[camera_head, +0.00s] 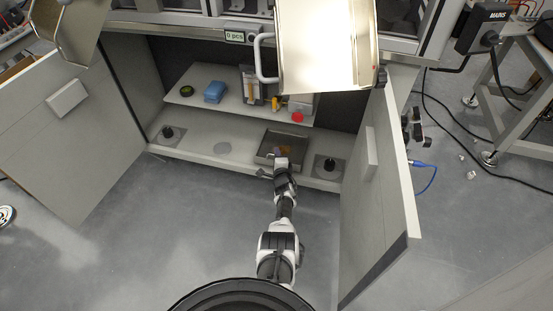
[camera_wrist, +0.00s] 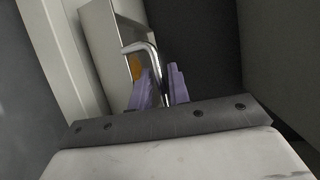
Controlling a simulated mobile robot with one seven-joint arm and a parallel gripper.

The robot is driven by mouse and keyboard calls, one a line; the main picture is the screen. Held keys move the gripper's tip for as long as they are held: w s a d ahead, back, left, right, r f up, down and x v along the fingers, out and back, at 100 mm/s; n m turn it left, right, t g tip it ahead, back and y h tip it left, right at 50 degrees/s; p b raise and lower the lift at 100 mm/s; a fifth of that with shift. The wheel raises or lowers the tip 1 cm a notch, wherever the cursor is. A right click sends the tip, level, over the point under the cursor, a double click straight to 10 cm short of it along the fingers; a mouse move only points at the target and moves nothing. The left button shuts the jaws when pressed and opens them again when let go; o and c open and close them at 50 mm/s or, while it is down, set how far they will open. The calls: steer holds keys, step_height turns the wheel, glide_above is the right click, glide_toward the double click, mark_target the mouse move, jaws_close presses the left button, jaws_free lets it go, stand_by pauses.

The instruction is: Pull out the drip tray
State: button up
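The drip tray (camera_head: 262,151) is a shallow metal tray with a dark inside. It sits on the cabinet's lower shelf, near its front edge. In the wrist view the tray's wall (camera_wrist: 100,45) and its bent silver bar handle (camera_wrist: 150,50) show, with a patch of orange behind the handle. The exact contact is partly hidden.
Both cabinet doors stand open, left (camera_head: 75,125) and right (camera_head: 375,185). Dark round-knobbed fittings stand on the lower shelf at left (camera_head: 168,132) and right (camera_head: 328,165). The upper shelf holds a blue block (camera_head: 215,92) and a red item (camera_head: 297,117). The floor in front is clear.

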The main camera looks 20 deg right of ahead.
steer(key=shift+b+x, duration=0.65)
steer(key=shift+x, duration=0.3)
jaws_close()
